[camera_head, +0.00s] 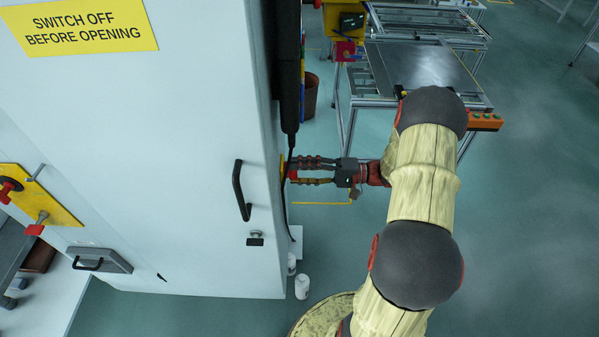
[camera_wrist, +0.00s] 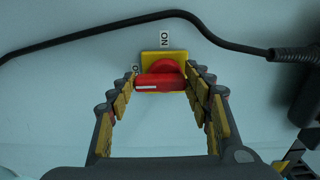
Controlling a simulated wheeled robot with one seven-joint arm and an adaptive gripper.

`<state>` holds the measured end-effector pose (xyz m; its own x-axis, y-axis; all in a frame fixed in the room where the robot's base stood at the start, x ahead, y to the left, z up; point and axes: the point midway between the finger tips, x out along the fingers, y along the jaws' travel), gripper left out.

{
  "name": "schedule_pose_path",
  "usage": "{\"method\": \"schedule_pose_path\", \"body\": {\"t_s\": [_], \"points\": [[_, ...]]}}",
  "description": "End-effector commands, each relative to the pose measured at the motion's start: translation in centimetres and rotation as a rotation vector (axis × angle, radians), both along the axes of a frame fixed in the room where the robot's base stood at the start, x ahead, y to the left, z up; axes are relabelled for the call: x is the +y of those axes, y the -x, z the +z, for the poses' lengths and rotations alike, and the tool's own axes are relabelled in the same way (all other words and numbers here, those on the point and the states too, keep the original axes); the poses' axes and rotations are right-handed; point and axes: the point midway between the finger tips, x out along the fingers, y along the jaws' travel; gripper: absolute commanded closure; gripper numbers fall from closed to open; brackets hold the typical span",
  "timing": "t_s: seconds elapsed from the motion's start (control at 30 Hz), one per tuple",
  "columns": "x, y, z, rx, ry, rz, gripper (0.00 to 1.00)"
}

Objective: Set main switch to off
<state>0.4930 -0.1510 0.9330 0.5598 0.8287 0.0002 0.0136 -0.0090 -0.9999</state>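The main switch is a red rotary handle (camera_wrist: 160,82) on a yellow plate (camera_wrist: 151,57), on a pale panel face. In the wrist view the handle lies crosswise, with a white mark at its left end. An "ON" label (camera_wrist: 165,36) is above the plate; another label (camera_wrist: 135,70) at the left is partly hidden by a finger. My gripper (camera_wrist: 161,75) is open, its fingertips at either end of the handle; I cannot tell whether they touch it. In the head view my gripper (camera_head: 293,171) is at the cabinet's right side, where the switch is mostly hidden.
The white cabinet (camera_head: 200,150) has a black door handle (camera_head: 240,190) and a yellow warning sign (camera_head: 82,27). A black cable (camera_wrist: 100,30) runs above the switch to a dark fitting (camera_wrist: 300,55). A metal work table (camera_head: 425,65) stands behind my arm. Open floor lies at the right.

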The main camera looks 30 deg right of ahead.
Motion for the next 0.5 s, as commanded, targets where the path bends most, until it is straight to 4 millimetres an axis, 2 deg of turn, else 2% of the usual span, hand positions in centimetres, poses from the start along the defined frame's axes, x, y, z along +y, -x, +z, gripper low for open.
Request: {"method": "schedule_pose_path", "body": {"t_s": [0.3, 0.5], "points": [[0.02, 0.03, -0.08, 0.002, 0.000, 0.000, 0.32], [0.01, 0.02, -0.05, 0.001, -0.001, 0.000, 0.32]]}}
